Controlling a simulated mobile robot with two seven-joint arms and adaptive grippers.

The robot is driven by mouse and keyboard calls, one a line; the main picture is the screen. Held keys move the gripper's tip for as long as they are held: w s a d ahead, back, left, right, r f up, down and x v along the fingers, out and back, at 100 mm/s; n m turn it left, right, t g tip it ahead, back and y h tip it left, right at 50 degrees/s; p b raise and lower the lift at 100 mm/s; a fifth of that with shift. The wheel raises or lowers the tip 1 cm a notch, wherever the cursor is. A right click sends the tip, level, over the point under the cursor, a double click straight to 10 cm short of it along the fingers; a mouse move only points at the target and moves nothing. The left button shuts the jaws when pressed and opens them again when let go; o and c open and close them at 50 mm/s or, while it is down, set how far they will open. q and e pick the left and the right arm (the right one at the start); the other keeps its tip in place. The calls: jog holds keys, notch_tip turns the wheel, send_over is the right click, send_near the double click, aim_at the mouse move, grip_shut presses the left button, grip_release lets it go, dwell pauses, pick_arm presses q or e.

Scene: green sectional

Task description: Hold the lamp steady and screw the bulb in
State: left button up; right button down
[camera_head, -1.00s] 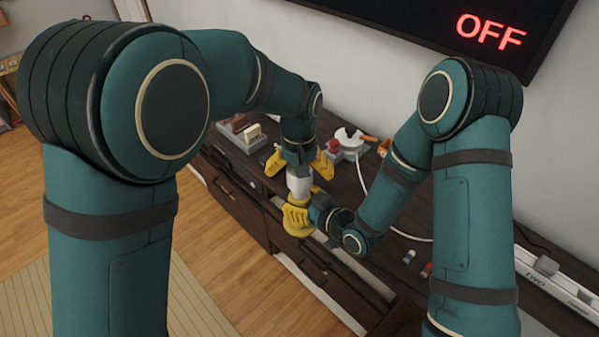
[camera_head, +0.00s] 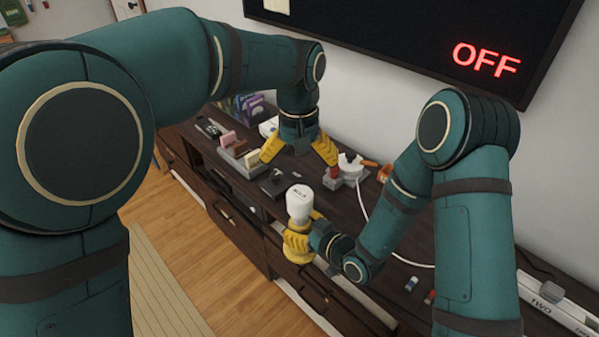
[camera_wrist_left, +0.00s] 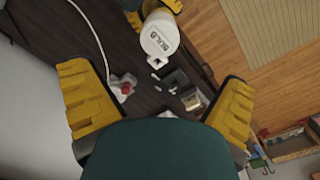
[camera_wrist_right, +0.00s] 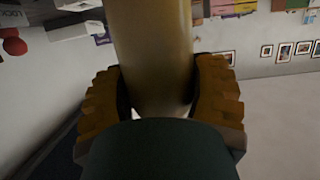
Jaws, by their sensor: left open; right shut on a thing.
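The white bulb (camera_head: 299,203), with dark lettering on its top, stands upright on the lamp. It also shows in the left wrist view (camera_wrist_left: 159,38). My right gripper (camera_head: 297,241) is shut around the lamp, a tan-gold column in the right wrist view (camera_wrist_right: 152,50), and holds it near the furniture's front edge. The fingers hide much of the lamp in the head view. My left gripper (camera_head: 300,157) is open and empty, above and behind the bulb, apart from it. How far the bulb sits in the lamp cannot be told.
The dark wood cabinet top (camera_head: 345,215) carries a grey tray with small blocks (camera_head: 237,155), a black box (camera_head: 277,183), and a white item with a red part (camera_head: 347,168). A white cable (camera_head: 362,190) runs across it. A wall screen (camera_head: 420,40) reads OFF.

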pick_arm(q)
jog(key=shift+r, duration=0.2)
dwell(0.4)
jog(key=w+a+f+n+t+h, duration=0.2)
jog(key=w+a+f+t, duration=0.15)
jog(key=f, duration=0.45)
jog(key=w+a+f+n+t+h, duration=0.1)
jog(key=w+a+f+t+h, duration=0.2)
jog(key=f, duration=0.6)
jog(key=s+a+f+g, duration=0.2)
jog(key=s+a+f, duration=0.1)
jog(key=s+f, duration=0.6)
jog(key=s+a+f+g+y, duration=0.1)
jog(key=s+a+f+g, duration=0.2)
jog(key=s+f, duration=0.6)
jog(key=s+a, duration=0.1)
jog(key=s, duration=0.4)
jog(key=shift+f, duration=0.3)
jog(key=shift+a, duration=0.1)
pick_arm(e)
jog(key=shift+w, duration=0.1)
